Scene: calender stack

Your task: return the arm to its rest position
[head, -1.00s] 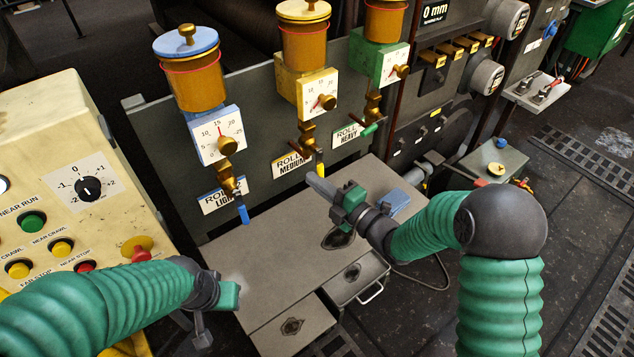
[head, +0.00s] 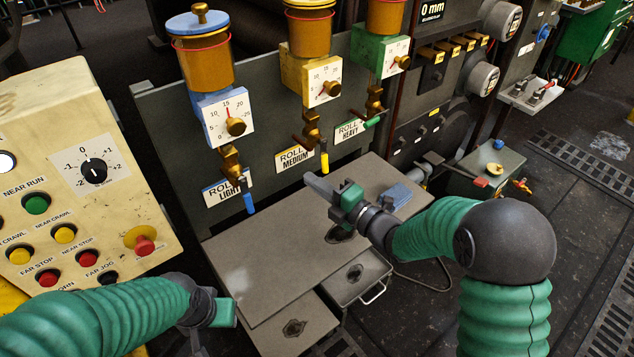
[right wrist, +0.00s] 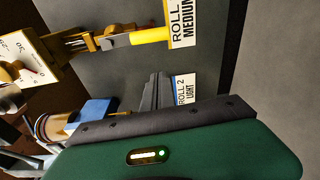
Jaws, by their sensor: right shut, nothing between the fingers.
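My left gripper (head: 223,313) is low at the left, beside the bench's front left corner. Its fingertips are mostly hidden, so I cannot tell whether it is open.
Three oilers with dials stand along the grey back plate: blue (head: 207,62), yellow (head: 312,60) and green (head: 380,55). The cream button panel (head: 130,190) stands close to my left arm. A drawer (head: 357,277) projects below the bench.

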